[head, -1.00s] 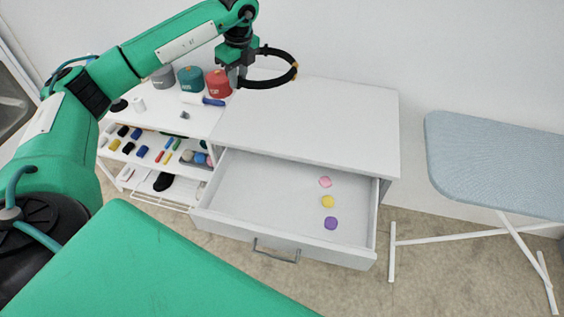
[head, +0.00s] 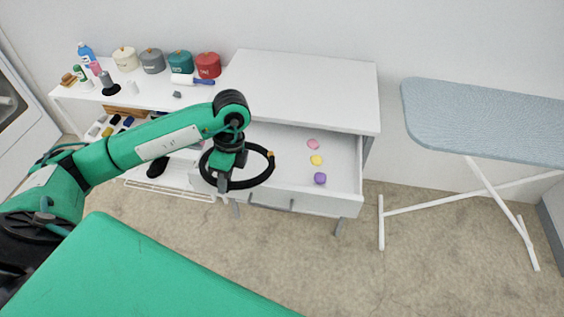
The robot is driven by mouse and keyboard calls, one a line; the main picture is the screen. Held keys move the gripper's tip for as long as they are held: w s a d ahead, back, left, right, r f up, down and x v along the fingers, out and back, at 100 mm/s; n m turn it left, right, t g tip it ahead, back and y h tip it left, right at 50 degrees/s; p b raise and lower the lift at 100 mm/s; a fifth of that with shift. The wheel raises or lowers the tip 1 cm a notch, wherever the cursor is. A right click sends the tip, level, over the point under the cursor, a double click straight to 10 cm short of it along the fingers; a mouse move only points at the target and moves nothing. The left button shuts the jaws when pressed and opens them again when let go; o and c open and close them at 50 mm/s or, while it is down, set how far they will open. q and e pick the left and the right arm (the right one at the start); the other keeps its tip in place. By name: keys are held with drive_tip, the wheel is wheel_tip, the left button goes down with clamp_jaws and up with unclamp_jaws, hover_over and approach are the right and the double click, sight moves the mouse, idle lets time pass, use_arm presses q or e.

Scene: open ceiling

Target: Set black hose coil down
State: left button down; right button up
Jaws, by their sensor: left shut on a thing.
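The black hose coil (head: 262,178) is a ring with a small orange band, seen in the head view. My left gripper (head: 222,186) is shut on the left part of the coil and holds it in front of the open white drawer (head: 285,147), over its left part in the picture. The gripper and coil hide part of the drawer's left side and front. How high the coil hangs is hard to tell. My right gripper is not in view.
The white cabinet top (head: 305,90) is clear. The drawer holds pink, yellow and purple pieces (head: 320,178). An ironing board (head: 480,120) stands right. The floor in front is clear.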

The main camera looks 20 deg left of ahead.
use_arm(q)
drive_tip(key=shift+w+f, duration=0.1)
drive_tip(key=shift+f, duration=0.1)
drive_tip(key=w+a+f, duration=0.1)
drive_tip(key=w+f, duration=0.1)
drive_tip(key=w, duration=0.2)
drive_tip(key=w+a+f, duration=0.1)
drive_tip(key=w+f, duration=0.2)
drive_tip(key=w, duration=0.1)
drive_tip(key=w+a+f, duration=0.1)
drive_tip(key=w+f, duration=0.1)
drive_tip(key=w, duration=0.3)
drive_tip(key=shift+f, duration=0.55)
drive_tip(key=c, duration=1.3)
unclamp_jaws()
drive_tip(key=shift+o, duration=0.2)
drive_tip(key=shift+r, duration=0.3)
drive_tip(key=v, duration=1)
drive_tip(key=shift+w+r, duration=0.2)
drive_tip(key=shift+r, duration=0.1)
drive_tip(key=shift+w+r+p, duration=0.15)
drive_tip(key=shift+r+p, duration=0.15)
drive_tip(key=shift+r, duration=0.2)
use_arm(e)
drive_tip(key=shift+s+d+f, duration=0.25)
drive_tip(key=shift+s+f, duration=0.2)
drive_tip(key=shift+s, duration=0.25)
